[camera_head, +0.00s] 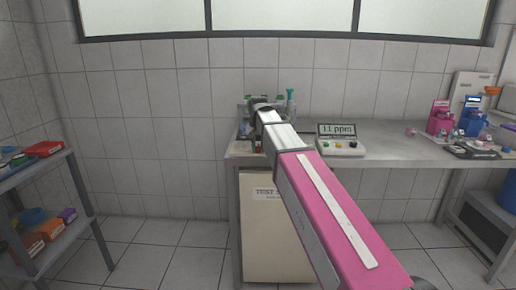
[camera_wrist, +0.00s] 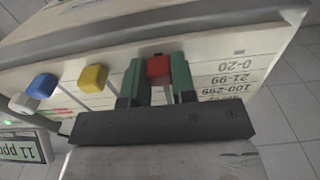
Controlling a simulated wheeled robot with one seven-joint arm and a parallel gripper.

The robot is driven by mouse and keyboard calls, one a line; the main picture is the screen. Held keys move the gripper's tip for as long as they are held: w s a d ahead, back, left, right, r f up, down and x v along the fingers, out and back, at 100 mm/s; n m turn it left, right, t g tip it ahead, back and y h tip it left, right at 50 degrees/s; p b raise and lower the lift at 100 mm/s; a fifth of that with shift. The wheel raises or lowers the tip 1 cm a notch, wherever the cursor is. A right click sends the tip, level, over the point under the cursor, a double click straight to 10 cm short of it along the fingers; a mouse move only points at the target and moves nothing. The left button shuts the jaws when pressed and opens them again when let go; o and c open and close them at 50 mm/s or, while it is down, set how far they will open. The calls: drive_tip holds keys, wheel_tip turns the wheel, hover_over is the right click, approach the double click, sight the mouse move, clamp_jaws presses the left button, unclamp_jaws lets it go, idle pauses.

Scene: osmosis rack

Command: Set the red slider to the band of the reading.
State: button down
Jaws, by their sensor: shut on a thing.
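The red slider (camera_wrist: 159,68) shows in the wrist view as a red knob on a pale panel (camera_wrist: 240,45). My gripper (camera_wrist: 157,82) has its two green fingers on either side of the knob, shut on it. I cannot tell which band the knob lines up with. In the head view the meter display (camera_head: 337,130) reads 11 ppm. My arm hides the slider there.
A yellow knob (camera_wrist: 93,77) and a blue knob (camera_wrist: 42,86) sit on the panel left of the red one. In the head view, pink and blue apparatus (camera_head: 440,120) stands at the right of the bench. A shelf (camera_head: 75,170) stands at the left.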

drive_tip(key=shift+w, duration=1.1)
drive_tip(key=shift+s, duration=0.1)
drive_tip(key=c, duration=0.9)
unclamp_jaws()
drive_tip(key=shift+r, duration=0.1)
wheel_tip(320, 180, up, 11)
drive_tip(key=shift+f, duration=0.2)
